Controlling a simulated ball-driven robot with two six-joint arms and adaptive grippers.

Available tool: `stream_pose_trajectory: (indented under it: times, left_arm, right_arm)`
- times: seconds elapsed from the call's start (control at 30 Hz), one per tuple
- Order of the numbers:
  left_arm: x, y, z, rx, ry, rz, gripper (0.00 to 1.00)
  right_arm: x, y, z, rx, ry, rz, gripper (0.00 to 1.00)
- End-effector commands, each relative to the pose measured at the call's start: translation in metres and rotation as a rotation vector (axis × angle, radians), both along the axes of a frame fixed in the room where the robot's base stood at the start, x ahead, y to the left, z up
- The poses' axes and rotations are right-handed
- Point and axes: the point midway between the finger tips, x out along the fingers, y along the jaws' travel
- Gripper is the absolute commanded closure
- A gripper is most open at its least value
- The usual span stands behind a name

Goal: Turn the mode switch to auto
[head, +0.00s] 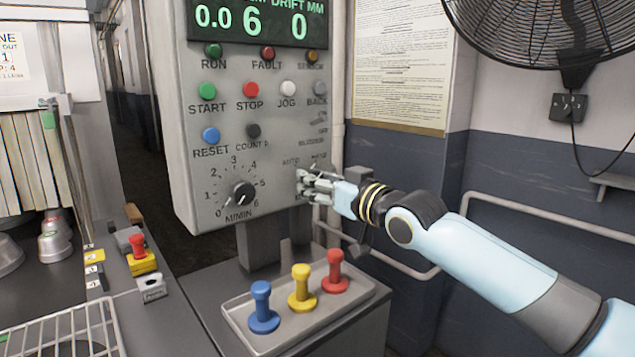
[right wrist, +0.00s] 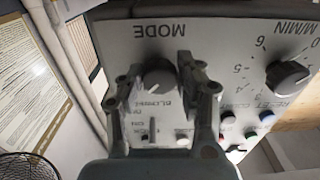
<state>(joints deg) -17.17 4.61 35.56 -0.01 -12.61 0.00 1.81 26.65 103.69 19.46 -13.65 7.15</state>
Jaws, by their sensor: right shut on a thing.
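The mode switch (right wrist: 160,76) is a dark round knob beside the word MODE, which reads upside down in the right wrist view. My right gripper (right wrist: 161,80) has its two fingers on either side of the knob and is shut on it. In the head view my right gripper (head: 308,186) is at the lower right of the grey control panel (head: 215,175) and hides the knob. The AUTO label (head: 290,162) shows just above the fingers. My left gripper is not in view.
A speed dial (head: 243,193) and several coloured buttons are close by on the panel. Blue (head: 262,308), yellow (head: 301,290) and red (head: 335,272) pegs stand on a tray below. A fan (head: 545,30) hangs at the upper right. A wire rack (head: 70,330) lies at the lower left.

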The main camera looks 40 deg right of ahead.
Motion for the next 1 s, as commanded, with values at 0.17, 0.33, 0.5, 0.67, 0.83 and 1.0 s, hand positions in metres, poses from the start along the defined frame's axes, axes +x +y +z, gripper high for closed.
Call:
stream_pose_trajectory:
  times: [0.17, 0.33, 0.5, 0.67, 0.83, 1.0]
  left_arm:
    - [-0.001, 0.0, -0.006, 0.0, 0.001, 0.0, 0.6]
    - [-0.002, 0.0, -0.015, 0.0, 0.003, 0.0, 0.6]
    - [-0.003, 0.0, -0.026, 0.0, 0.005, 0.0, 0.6]
    - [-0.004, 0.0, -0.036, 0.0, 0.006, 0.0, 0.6]
    - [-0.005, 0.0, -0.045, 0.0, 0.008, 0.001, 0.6]
    - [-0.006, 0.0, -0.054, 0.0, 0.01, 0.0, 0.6]
  right_arm:
    - [0.0, 0.0, -0.002, -0.057, -0.002, 0.001, 0.97]
    - [0.0, 0.0, -0.003, -0.165, -0.012, 0.002, 0.97]
    - [0.0, -0.001, -0.004, -0.314, -0.022, 0.002, 0.97]
    - [0.0, -0.001, -0.004, -0.467, -0.033, 0.001, 0.97]
    - [0.0, -0.001, -0.003, -0.628, -0.046, 0.001, 0.97]
    - [0.0, -0.002, -0.003, -0.789, -0.059, 0.001, 0.97]
